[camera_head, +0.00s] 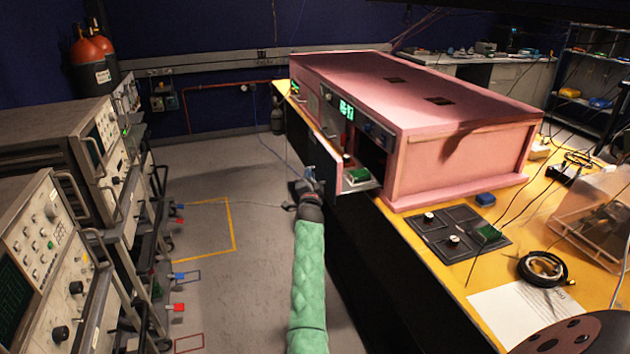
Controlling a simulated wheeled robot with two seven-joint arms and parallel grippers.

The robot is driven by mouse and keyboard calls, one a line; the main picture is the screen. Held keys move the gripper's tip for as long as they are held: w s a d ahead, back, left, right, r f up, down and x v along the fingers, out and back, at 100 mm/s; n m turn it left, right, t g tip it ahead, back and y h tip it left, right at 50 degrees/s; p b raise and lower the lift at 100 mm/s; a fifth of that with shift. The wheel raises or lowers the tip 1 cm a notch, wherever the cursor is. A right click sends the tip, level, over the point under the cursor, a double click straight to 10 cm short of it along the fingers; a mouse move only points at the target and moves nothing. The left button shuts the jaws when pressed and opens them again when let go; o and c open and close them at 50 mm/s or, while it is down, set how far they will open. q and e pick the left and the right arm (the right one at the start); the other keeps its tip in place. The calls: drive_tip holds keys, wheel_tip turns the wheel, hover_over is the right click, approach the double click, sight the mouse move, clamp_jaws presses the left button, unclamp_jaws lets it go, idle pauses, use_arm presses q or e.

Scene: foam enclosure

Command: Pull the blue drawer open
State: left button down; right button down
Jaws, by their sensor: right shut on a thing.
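The pink foam enclosure (460,150) stands on the yellow bench. A drawer (325,158) stands out from its front on the left side, partly open, with a pink front panel seen at a slant. A green circuit board (358,175) lies inside it on a light floor. My right gripper (311,179), at the end of the green-sleeved arm, is at the outer face of the drawer front and shut on its handle. The handle is mostly hidden by the fingers, and the blue colour is hard to make out. My left gripper is not in view.
Instrument racks (75,150) stand at the left. The grey floor (255,275) between racks and bench is clear.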

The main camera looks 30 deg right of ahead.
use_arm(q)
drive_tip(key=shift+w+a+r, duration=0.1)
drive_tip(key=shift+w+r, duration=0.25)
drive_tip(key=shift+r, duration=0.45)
use_arm(e)
drive_tip(key=shift+w+a, duration=0.15)
drive_tip(key=shift+a, duration=0.5)
drive_tip(key=shift+w+a, duration=0.15)
drive_tip(key=shift+a, duration=0.45)
drive_tip(key=c, duration=1.5)
unclamp_jaws()
